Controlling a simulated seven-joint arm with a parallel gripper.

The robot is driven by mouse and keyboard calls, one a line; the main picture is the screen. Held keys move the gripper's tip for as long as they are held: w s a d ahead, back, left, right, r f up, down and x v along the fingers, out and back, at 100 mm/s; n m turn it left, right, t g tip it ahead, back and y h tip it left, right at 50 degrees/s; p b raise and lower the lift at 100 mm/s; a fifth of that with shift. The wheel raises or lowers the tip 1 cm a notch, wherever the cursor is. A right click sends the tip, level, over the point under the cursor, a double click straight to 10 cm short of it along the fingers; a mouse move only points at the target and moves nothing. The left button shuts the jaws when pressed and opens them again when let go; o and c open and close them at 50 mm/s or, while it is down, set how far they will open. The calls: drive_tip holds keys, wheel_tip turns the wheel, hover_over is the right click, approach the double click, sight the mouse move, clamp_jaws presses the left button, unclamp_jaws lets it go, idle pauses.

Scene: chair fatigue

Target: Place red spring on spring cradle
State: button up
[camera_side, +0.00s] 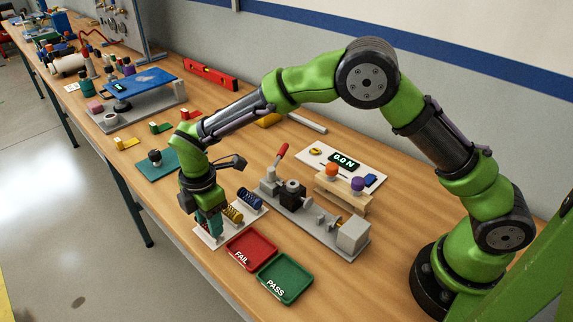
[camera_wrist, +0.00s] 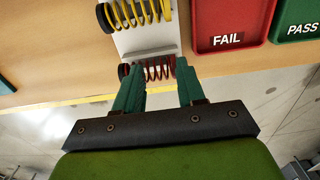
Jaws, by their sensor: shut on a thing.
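The red spring (camera_wrist: 158,70) lies between the fingers of my gripper (camera_wrist: 160,76) in the wrist view, at the near end of a white spring rack (camera_wrist: 139,38). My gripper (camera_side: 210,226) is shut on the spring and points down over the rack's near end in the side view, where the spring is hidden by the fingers. I cannot tell whether the spring still touches the rack. A grey bench fixture (camera_side: 318,226) with a red-handled lever (camera_side: 281,152) stands to the right of the rack; I cannot clearly make out which part is the spring cradle.
A yellow spring (camera_side: 233,214) and a blue spring (camera_side: 249,198) lie on the rack. A red FAIL tray (camera_side: 250,249) and a green PASS tray (camera_side: 286,277) lie in front. A wooden stand (camera_side: 343,193) with orange and purple knobs and a GO N display (camera_side: 344,159) are behind.

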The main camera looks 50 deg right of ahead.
drive_tip(key=shift+f, duration=0.3)
drive_tip(key=o, duration=1.1)
